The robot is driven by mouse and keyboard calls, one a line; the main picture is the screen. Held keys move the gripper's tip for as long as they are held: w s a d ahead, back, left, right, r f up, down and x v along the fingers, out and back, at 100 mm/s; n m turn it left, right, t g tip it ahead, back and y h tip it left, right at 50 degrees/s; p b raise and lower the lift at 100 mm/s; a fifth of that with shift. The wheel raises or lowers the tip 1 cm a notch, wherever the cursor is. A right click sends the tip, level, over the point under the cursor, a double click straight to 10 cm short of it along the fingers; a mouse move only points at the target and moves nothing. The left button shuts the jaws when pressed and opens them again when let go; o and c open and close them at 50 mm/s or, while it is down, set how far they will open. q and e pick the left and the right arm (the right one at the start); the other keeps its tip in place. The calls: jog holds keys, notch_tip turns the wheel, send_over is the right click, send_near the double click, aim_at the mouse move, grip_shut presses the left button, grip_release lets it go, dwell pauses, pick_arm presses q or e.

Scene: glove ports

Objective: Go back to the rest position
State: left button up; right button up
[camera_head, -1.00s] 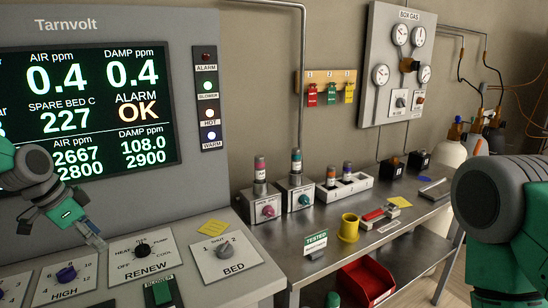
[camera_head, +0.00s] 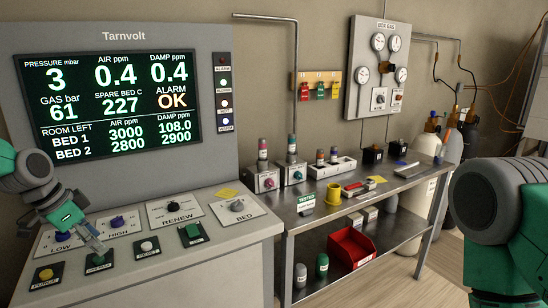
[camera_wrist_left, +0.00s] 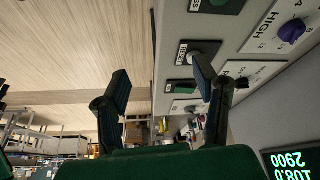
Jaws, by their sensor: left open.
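My left gripper (camera_head: 92,241) comes in from the left edge over the sloped control desk (camera_head: 225,262). Its fingertips show beside the HIGH dial (camera_head: 117,222) and above a green button (camera_head: 99,260). In the left wrist view its two dark fingers (camera_wrist_left: 163,80) stand apart with nothing between them. The floor and the desk edge show behind them. I cannot tell whether a fingertip touches the desk. My right arm (camera_head: 505,225) fills the right edge of the head view; its gripper is out of view.
The display (camera_head: 110,95) reads ALARM OK. The desk holds a yellow button (camera_head: 44,274), a white button (camera_head: 147,247) and the RENEW knob (camera_head: 181,208). Floor (camera_head: 410,285) in front is clear.

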pick_arm(q)
jog(key=s+d+f+n+g+b, duration=0.15)
jog(key=s+d+f, duration=0.3)
jog(key=f, duration=0.45)
jog(key=s+d+f+n+y+b, duration=0.1)
jog(key=s+d+f+b, duration=0.1)
jog(key=s+d+f, duration=0.5)
jog(key=s+d+f+n+b, duration=0.15)
jog(key=s+f, duration=0.25)
jog(key=f, duration=0.7)
jog(key=s+f+n+b, duration=0.1)
jog(key=s+f, duration=0.2)
jog(key=s, duration=0.3)
jog(key=s+f+n+y+b, duration=0.1)
jog(key=s+f+b, duration=0.1)
jog(key=s, duration=0.5)
jog(key=s+f+n+g+y+b, duration=0.1)
jog(key=s+f+n+b, duration=0.1)
jog(key=s+f, duration=0.3)
jog(key=shift+s+d, duration=0.25)
jog(key=shift+s, duration=0.9)
jog(key=shift+f, duration=0.1)
